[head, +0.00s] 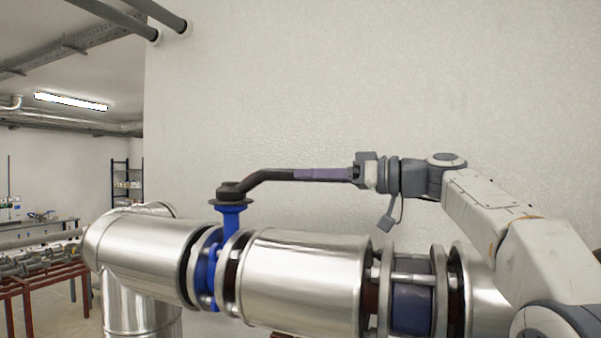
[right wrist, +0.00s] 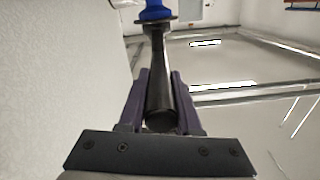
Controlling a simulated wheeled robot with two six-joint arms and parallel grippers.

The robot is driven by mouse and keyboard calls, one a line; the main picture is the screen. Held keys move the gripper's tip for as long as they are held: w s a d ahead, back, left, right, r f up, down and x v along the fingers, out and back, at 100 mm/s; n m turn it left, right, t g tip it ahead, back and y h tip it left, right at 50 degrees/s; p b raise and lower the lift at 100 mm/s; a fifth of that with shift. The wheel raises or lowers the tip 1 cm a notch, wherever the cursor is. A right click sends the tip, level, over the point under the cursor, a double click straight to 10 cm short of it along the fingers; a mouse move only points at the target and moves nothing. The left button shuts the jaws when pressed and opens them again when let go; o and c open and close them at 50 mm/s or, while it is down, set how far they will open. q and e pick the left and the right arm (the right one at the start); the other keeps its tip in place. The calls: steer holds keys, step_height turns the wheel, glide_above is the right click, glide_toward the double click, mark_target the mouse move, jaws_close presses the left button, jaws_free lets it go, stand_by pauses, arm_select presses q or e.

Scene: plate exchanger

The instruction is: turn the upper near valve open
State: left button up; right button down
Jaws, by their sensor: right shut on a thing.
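The upper near valve (head: 231,217) has a blue body and stem set in the silver pipe. Its black lever (head: 265,180) runs from the top of the stem to the right, along the pipe and above it. My right gripper (head: 300,175) comes in from the right and is shut on the lever's free end. In the right wrist view, the lever (right wrist: 159,60) lies between the two purple fingers of the gripper (right wrist: 160,78), with the blue stem (right wrist: 155,12) beyond. The left gripper is not in view.
The silver pipe (head: 305,275) runs across below the lever, with a dark blue flanged section (head: 411,308) farther right. A pale wall (head: 320,80) stands behind. Red racks (head: 40,285) with pipes stand at far left. The space above the lever is clear.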

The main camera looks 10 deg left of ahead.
steer(key=shift+w+r, duration=0.1)
steer(key=shift+r, duration=0.05)
steer(key=c, duration=0.6)
jaws_free()
steer(key=shift+w, duration=0.1)
